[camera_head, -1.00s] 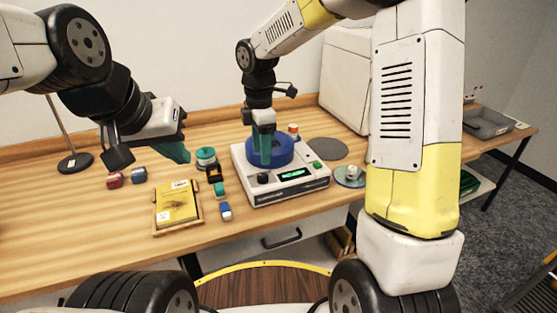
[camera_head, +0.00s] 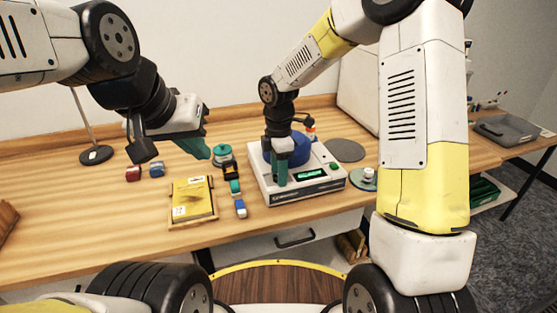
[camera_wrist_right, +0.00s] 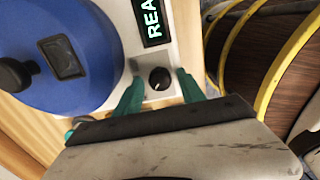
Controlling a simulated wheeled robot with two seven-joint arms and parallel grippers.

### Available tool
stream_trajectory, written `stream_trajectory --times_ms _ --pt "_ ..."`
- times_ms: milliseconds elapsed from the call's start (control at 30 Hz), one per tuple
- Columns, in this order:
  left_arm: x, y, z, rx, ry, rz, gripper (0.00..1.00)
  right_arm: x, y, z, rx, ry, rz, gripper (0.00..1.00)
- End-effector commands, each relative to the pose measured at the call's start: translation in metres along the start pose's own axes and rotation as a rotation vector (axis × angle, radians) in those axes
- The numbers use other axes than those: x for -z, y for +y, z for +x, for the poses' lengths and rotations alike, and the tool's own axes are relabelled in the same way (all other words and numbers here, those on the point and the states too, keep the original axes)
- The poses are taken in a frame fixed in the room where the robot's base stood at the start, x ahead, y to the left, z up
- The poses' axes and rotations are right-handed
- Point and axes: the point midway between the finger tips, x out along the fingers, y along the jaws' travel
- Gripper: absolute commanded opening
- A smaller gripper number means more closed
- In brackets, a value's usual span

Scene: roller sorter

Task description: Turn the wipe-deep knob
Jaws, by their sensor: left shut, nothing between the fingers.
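A white machine (camera_head: 325,186) with a blue round drum (camera_head: 299,149) and a lit green display (camera_head: 310,174) stands on the bench. A small black knob (camera_wrist_right: 159,78) with a pale pointer mark is on its front panel beside the display. My right gripper (camera_head: 281,182) points down at the machine's front left and hides the knob in the head view. In the right wrist view its green fingers (camera_wrist_right: 160,92) are apart, one on each side of the knob; I cannot tell whether they touch it. My left gripper (camera_head: 203,150) is shut and empty above the bench at the left.
A yellow pad on a wooden tray (camera_head: 176,216) lies left of the machine, with a blue-and-white item (camera_head: 240,209) and a teal-topped round container (camera_head: 222,154) between. A red block (camera_head: 133,173) and a blue block (camera_head: 156,169) sit further left. A grey disc (camera_head: 346,150) lies behind right.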

Motion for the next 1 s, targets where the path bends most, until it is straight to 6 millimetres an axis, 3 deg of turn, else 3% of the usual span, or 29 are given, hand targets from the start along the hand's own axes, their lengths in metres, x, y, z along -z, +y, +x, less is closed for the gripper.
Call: stream_trajectory --times_ms 33,200,633,1000 --pt "0.0 0.0 0.0 0.0 0.0 0.0 0.0 0.0 0.0001 -0.0002 0.0 0.0 0.0 0.34" --pt "0.0 0.0 0.0 0.0 0.0 0.0 0.0 0.0 0.0001 -0.0003 0.0 0.0 0.0 0.01" --pt "0.0 0.0 0.0 0.0 0.0 0.0 0.0 0.0002 0.0003 -0.0007 -0.001 0.0 0.067 0.0" --pt "0.0 0.0 0.0 0.0 0.0 0.0 0.0 0.0005 0.0006 -0.0008 -0.002 0.0 0.354 0.0"
